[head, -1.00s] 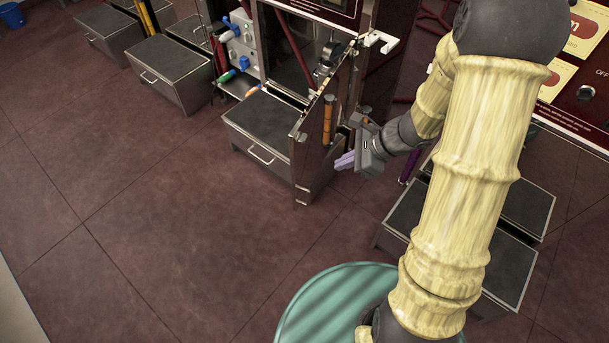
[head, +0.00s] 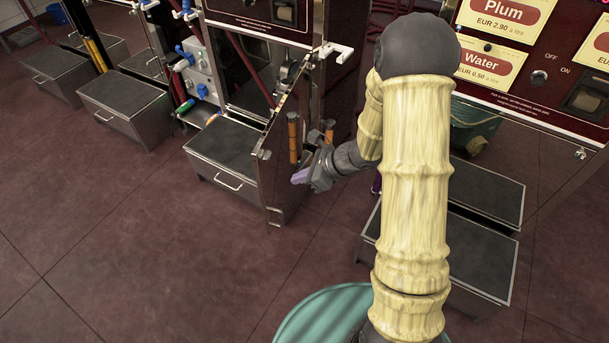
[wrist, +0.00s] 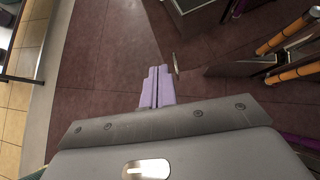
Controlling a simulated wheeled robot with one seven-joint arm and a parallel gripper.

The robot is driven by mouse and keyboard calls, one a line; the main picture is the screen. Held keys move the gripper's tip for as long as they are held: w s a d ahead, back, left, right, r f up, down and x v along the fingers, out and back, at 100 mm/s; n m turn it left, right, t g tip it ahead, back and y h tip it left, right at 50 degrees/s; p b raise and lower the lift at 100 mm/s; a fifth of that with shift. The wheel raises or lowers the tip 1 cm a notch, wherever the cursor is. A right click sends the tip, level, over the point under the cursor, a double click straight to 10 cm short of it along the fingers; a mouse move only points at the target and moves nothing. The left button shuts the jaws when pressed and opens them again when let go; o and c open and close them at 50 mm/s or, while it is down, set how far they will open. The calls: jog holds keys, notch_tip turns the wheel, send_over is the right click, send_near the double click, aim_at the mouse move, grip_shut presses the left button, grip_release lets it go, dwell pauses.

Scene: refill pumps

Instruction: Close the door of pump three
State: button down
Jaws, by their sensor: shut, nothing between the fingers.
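The open pump door (head: 270,160) stands swung out from the middle pump cabinet (head: 262,60), its mirror-like face turned right towards my arm. No number is readable on this pump, so I cannot tell it is pump three from a label. An orange handle (head: 292,140) shows against the door face, with another beside it; one may be a reflection. My gripper (head: 301,177) is at the right of the door, near its lower half; I cannot tell whether it touches. In the wrist view its lilac fingers (wrist: 157,88) are pressed together and empty, above the floor.
A grey step box (head: 225,155) sits under the open cabinet, left of the door. Other step boxes (head: 125,105) stand further left. The right-hand pump has Plum and Water labels (head: 490,68). A teal round thing (head: 320,315) is at the bottom. Floor at front left is clear.

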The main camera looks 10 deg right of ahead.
aim_at(262, 183)
jog(key=x, duration=0.2)
jog(key=a+r+x, duration=0.1)
jog(key=x, duration=0.2)
jog(key=b+x, duration=0.1)
jog(key=x, duration=0.2)
jog(key=shift+w+a+r, duration=0.2)
jog(key=shift+w, duration=0.05)
jog(key=shift+w+a, duration=0.25)
jog(key=shift+a, duration=0.2)
jog(key=shift+a, duration=0.15)
